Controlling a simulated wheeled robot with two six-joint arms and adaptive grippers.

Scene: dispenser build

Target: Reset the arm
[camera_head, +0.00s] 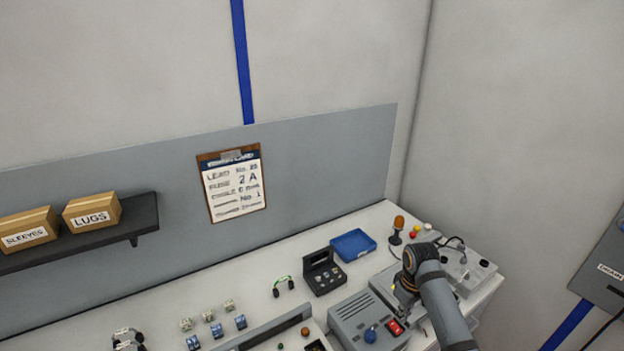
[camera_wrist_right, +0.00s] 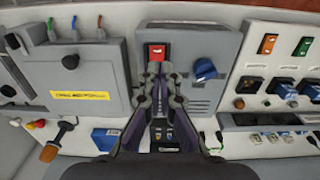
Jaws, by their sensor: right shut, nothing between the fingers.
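My right arm comes in from the lower right in the head view. Its gripper (camera_head: 404,286) points down over the grey machine (camera_head: 352,311) and is partly hidden by my own wrist. In the right wrist view the gripper (camera_wrist_right: 161,70) is shut and empty. Its fingertips appear just below the red rocker switch (camera_wrist_right: 157,52) on the grey machine, with the blue knob (camera_wrist_right: 205,70) to their right. I cannot tell whether the fingertips touch the machine. My left gripper is not in view.
A blue tray (camera_head: 353,245) and a small black case (camera_head: 323,272) stand behind the machine. An orange-topped item (camera_head: 397,228) stands near the back right. Small blue and white parts (camera_head: 216,330) lie to the left. The shelf (camera_head: 95,236) holds two boxes. The air above the bench's left is clear.

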